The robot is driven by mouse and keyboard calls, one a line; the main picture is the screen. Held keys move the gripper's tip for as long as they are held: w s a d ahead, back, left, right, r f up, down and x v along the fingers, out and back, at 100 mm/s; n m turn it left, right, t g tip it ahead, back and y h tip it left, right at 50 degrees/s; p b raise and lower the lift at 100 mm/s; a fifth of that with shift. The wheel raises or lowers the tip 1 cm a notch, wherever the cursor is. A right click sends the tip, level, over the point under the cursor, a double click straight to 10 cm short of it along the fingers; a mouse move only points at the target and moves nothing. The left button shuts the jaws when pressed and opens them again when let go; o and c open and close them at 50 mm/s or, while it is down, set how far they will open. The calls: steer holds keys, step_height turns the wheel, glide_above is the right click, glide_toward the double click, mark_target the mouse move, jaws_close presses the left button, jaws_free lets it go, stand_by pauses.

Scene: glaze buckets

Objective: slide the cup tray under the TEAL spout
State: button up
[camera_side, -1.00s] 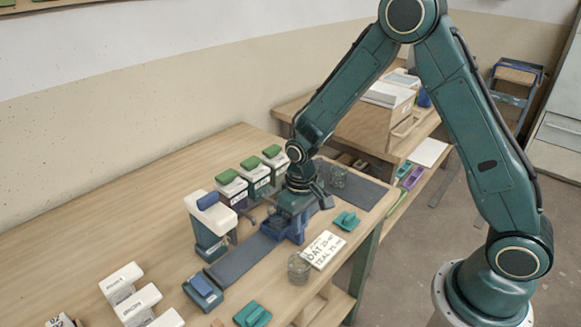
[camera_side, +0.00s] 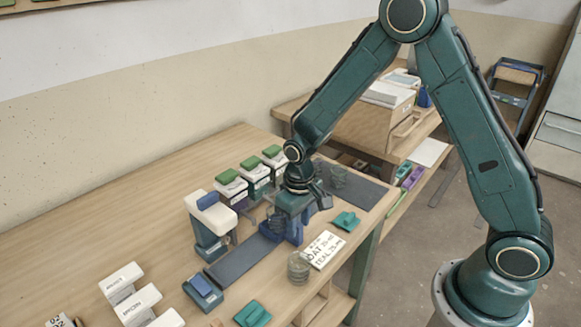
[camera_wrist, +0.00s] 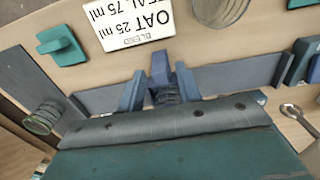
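My gripper (camera_side: 292,222) points down over the dark grey track. A blue piece, seemingly the cup tray (camera_side: 296,230), is beneath it, largely hidden by the gripper. In the wrist view, the two blue-grey fingers of my gripper (camera_wrist: 160,92) stand apart, with a darker blue upright (camera_wrist: 159,68) between them; contact is unclear. A clear cup (camera_side: 275,222) shows just left of the gripper. Three green-lidded dispensers (camera_side: 256,176) stand behind the track, and a white, blue-topped one (camera_side: 210,215) is nearer the front left. Their labels are too small to read, so I cannot tell which spout is teal.
The dark track (camera_side: 240,262) is clear toward the front left. A glass (camera_side: 298,266) and a card reading OAT 25 ml, TEAL 75 ml (camera_side: 324,249) lie beside it. Another glass (camera_side: 338,177) stands at the track's far end. Teal blocks (camera_side: 346,221) sit near the table edge.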

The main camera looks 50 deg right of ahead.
steer(key=shift+r, duration=3.35)
steer(key=shift+s+d+r, duration=0.1)
steer(key=shift+s+r, duration=0.05)
steer(key=shift+r, duration=0.35)
steer(key=s+d+r+t, duration=0.25)
steer(key=s+r, duration=0.65)
steer(key=r, duration=0.5)
steer(key=s+d+r+t, duration=0.1)
steer(key=s+r+t, duration=0.2)
steer(key=s, duration=0.9)
steer(key=shift+s+r, duration=0.3)
steer(key=shift+r, duration=0.3)
